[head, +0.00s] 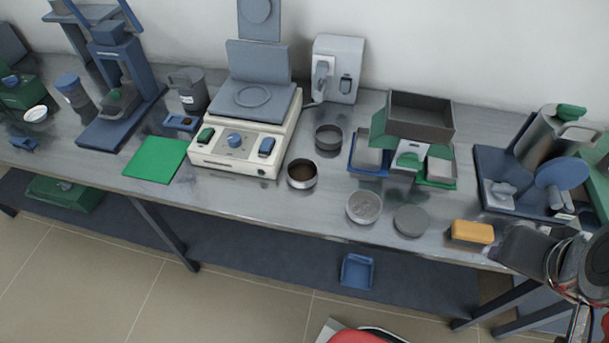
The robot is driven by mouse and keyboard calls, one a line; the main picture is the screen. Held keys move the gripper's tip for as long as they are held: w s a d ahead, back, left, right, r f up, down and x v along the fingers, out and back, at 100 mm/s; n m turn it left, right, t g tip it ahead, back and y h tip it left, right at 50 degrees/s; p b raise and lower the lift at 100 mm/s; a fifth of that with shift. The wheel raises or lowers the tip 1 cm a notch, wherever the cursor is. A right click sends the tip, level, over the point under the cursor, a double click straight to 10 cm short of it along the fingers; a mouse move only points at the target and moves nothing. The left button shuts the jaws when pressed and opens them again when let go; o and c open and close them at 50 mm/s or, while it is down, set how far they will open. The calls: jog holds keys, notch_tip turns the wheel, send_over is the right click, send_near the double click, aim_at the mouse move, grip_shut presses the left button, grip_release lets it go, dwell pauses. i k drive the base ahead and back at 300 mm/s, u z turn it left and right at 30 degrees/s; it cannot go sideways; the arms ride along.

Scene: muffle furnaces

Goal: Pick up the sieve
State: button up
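Several small round items stand near the middle of the bench, and I cannot tell for sure which is the sieve. A shallow dark grey ring-walled pan (328,138) stands right of the white hotplate device. A metal-rimmed round vessel with brown contents (302,174) is in front of it. Nearer the front edge lie a pale, speckled round dish (364,208), with a mesh-like look, and a plain grey disc (411,221). My gripper (528,252) is at the lower right, over the bench's front edge, apart from all of these. Its finger opening does not show clearly.
A yellow-orange block (472,232) lies close to my gripper. The hotplate device (240,135), a grey tray on a stand (420,117) and a blue tray with a metal vessel (535,175) surround the round items. A green mat (155,158) lies left.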

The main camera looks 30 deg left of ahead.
aim_at(302, 173)
jog(key=z, duration=0.05)
jog(key=k, duration=1.1)
jog(key=u, duration=1.65)
jog(key=i, duration=1)
jog(key=u, duration=0.05)
